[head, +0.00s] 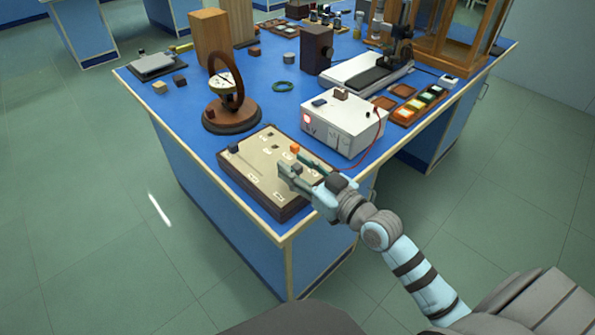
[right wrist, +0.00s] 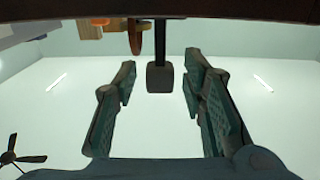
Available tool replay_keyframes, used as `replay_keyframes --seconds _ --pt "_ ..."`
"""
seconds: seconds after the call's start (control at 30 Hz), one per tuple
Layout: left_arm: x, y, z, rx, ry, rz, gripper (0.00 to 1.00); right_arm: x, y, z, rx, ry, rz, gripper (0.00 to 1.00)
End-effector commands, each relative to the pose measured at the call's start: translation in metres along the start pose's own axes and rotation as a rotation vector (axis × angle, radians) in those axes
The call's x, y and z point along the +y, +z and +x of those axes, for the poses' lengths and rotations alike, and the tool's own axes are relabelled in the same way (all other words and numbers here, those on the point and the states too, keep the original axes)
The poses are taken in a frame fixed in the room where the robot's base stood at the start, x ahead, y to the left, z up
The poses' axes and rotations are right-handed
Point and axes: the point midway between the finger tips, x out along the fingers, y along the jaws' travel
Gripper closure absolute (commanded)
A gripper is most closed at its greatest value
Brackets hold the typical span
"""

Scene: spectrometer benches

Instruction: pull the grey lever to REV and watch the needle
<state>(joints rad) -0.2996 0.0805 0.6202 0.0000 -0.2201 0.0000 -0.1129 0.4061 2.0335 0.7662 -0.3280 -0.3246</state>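The beige lever panel (head: 262,172) in a dark wooden frame lies at the near corner of the blue bench. My right gripper (head: 289,160) is over the panel's right part, open and empty, pointing left. In the right wrist view, the grey knob (right wrist: 160,78) shows on its stem between the open fingers, seemingly beyond the fingertips. The needle dial (head: 221,84) sits inside a wooden ring behind the panel; its needle and the panel labels are too small to read. My left gripper is out of view.
A white supply box (head: 343,125) with a red lamp and red wire stands right of the panel. The wooden ring's round base (head: 232,118) stands close behind the panel. Wooden blocks (head: 210,40) and instruments fill the back.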

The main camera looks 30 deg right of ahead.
Motion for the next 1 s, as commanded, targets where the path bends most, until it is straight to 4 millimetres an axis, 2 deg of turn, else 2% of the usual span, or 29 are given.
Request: replay_keyframes --seconds 0.27,0.5,0.77,1.0 --pt "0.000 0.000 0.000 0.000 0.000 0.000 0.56 0.000 0.000 0.002 -0.001 0.000 0.001 0.63" --pt "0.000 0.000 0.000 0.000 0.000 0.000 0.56 0.000 0.000 0.002 -0.001 0.001 0.000 1.00" --pt "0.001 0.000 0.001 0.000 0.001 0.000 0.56 -0.001 0.001 0.002 -0.001 0.001 -0.014 1.00" --pt "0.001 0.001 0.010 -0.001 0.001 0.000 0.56 -0.006 0.002 0.002 0.000 0.001 -0.105 1.00"
